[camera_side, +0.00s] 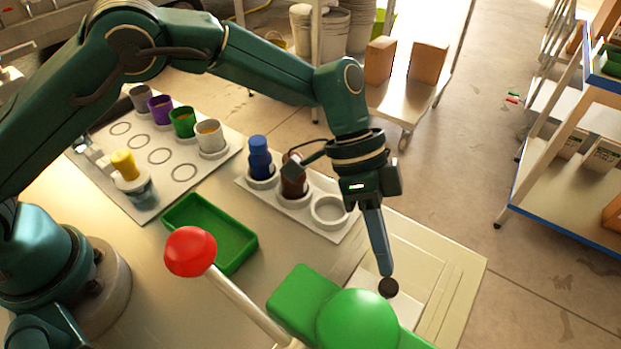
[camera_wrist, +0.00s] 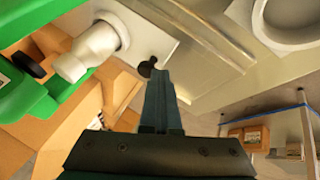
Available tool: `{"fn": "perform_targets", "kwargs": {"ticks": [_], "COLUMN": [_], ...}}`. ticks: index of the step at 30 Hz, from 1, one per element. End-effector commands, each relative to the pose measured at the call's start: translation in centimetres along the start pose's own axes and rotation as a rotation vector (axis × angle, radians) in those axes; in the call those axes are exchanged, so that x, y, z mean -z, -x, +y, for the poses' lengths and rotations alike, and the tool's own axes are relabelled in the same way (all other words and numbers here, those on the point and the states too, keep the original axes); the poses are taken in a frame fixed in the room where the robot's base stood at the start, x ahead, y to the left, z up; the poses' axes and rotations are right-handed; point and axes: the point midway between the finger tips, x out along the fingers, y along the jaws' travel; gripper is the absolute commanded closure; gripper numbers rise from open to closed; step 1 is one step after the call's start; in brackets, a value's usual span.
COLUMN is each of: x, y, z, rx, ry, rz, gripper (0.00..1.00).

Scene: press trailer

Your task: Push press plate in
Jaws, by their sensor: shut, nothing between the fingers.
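The pale press plate (camera_side: 410,298) lies in a cream base at the lower right of the side view, partly hidden behind the green press (camera_side: 357,318). A round black knob (camera_side: 388,288) stands on the plate. The plate (camera_wrist: 150,42) and knob (camera_wrist: 147,68) also show in the wrist view. My gripper (camera_side: 386,270) is shut and empty, pointing down with its tips right at the knob. In the wrist view my gripper (camera_wrist: 160,78) appears beside the knob; I cannot tell whether they touch. The press's pale ram (camera_wrist: 92,50) is left of the knob there.
A red ball handle (camera_side: 190,251) on a rod rises from the press. A rack with cups (camera_side: 325,222), a green tray (camera_side: 205,255) and a white board (camera_side: 215,178) with several containers stand to the left. The floor beyond the table's right edge is open.

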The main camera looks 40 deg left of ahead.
Motion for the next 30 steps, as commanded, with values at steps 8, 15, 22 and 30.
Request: {"fn": "perform_targets", "kwargs": {"ticks": [8, 15, 22, 30], "x": [-1.0, -1.7, -1.9, -1.9], "y": [-0.6, -0.9, -1.1, -0.8], "z": [2.6, 3.5, 3.7, 3.1], "rx": [-0.006, -0.004, -0.01, -0.008], "ry": [-0.002, -0.002, -0.002, -0.002], "rz": [0.001, -0.004, -0.011, -0.011], "gripper": [1.0, 1.0, 1.0, 1.0]}}
